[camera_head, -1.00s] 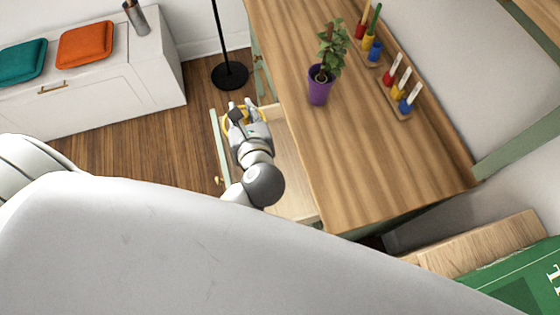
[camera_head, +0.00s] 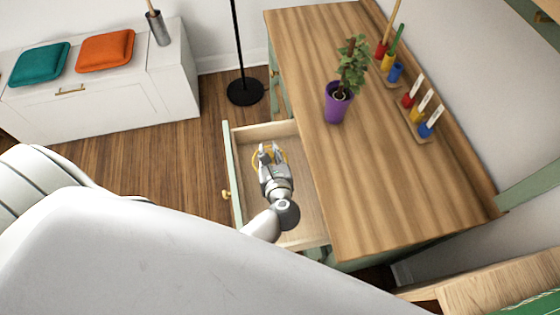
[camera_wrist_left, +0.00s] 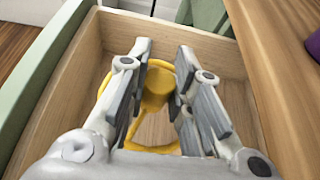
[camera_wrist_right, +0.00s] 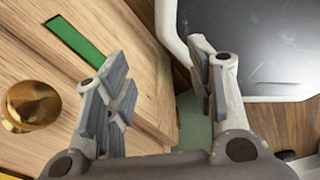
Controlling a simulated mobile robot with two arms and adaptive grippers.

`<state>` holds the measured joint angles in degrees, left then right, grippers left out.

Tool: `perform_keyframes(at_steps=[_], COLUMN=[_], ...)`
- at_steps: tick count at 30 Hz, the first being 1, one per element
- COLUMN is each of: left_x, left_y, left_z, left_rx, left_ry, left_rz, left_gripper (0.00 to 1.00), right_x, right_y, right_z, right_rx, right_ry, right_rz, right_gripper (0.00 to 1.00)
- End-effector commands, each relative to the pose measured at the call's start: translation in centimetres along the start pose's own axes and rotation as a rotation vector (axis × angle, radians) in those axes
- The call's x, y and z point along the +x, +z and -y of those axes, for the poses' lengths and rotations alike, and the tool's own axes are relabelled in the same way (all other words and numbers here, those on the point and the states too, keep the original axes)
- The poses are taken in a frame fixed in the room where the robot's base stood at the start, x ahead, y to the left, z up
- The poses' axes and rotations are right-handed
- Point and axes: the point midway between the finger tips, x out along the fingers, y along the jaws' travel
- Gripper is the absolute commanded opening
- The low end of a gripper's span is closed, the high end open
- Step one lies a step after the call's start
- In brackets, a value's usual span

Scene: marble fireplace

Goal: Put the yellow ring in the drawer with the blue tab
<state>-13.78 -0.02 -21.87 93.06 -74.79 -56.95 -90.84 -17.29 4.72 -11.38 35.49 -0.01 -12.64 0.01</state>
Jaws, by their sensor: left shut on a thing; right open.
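The yellow ring (camera_wrist_left: 154,88) sits between the fingers of my left gripper (camera_wrist_left: 163,52) in the left wrist view. My left gripper (camera_head: 268,150) is shut on it, within the outline of an open drawer (camera_head: 310,205) under the desk. Only thin yellow parts of the ring (camera_head: 284,156) show in the head view. I cannot tell whether the ring touches the drawer floor. No blue tab shows. My right gripper (camera_wrist_right: 158,58) is open and empty, before a wooden front with a green tab (camera_wrist_right: 76,40) and a brass knob (camera_wrist_right: 30,105).
The wooden desk top (camera_head: 370,190) is beside the drawer and carries a purple plant pot (camera_head: 337,104) and small coloured pots (camera_head: 396,72). A black lamp base (camera_head: 245,92) stands on the floor behind. A white bench (camera_head: 100,105) with cushions is at left.

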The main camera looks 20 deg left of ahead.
Motion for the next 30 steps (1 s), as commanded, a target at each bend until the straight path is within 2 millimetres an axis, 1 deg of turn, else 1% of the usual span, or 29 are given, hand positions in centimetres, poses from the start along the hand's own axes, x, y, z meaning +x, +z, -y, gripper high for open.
perform_keyframes(at_steps=[1,6,14,15,18,20,23,30], left_x=[0.9,2.9,4.1,4.4,5.0,5.2,5.4,5.4], left_y=[-1.1,-2.8,-4.0,-4.3,-6.0,-6.6,-6.9,-6.9], left_z=[0.5,2.0,3.0,3.2,3.0,3.0,3.0,2.9], left_rx=[0.005,0.004,0.003,0.003,0.006,0.005,0.003,0.003], left_ry=[0.002,0.002,0.002,0.002,0.002,0.002,0.001,0.002], left_rz=[-0.002,-0.002,-0.002,-0.003,-0.003,-0.003,-0.003,-0.002], left_gripper=[0.07,0.07,0.07,0.07,0.07,0.07,0.07,0.07], right_x=[0.5,1.1,1.6,1.8,2.4,2.5,2.5,2.5], right_y=[0.0,0.0,0.0,0.0,0.0,0.0,0.0,-0.1], right_z=[0.0,0.0,0.0,0.0,0.1,0.1,0.1,0.4], right_rx=[0.0,0.0,0.0,0.0,0.0,0.0,0.0,0.0], right_ry=[0.0,0.0,0.0,0.0,0.0,0.0,-0.001,-0.004], right_rz=[0.0,-0.001,-0.002,-0.003,-0.003,-0.003,-0.003,-0.004], right_gripper=[0.5,0.5,0.5,0.5,0.5,0.5,0.5,0.5])
